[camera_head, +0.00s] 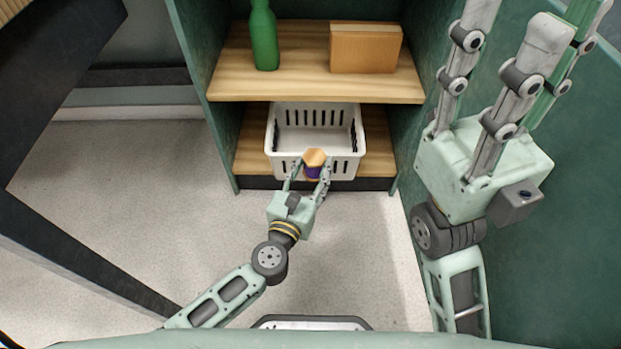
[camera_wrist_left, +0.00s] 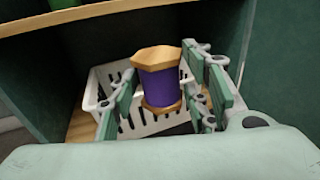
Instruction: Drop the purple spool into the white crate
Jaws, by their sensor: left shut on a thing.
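The purple spool (camera_head: 313,171) has tan wooden ends and is held upright between the fingers of my left gripper (camera_head: 308,175). In the left wrist view the spool (camera_wrist_left: 160,86) sits between the fingertips, in front of the crate. The white crate (camera_head: 348,166) is a slotted basket on the lower shelf, and its inside looks empty. The spool overlaps the crate's front wall in the head view; its exact height over the rim is hard to tell. My right gripper (camera_head: 535,65) is raised at the right, with its fingers pointing up, spread apart and empty.
The upper shelf (camera_head: 300,85) sits above and behind the crate and carries a green bottle (camera_head: 264,40) and a tan box (camera_head: 365,50). Green side panels stand at both sides of the shelf unit.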

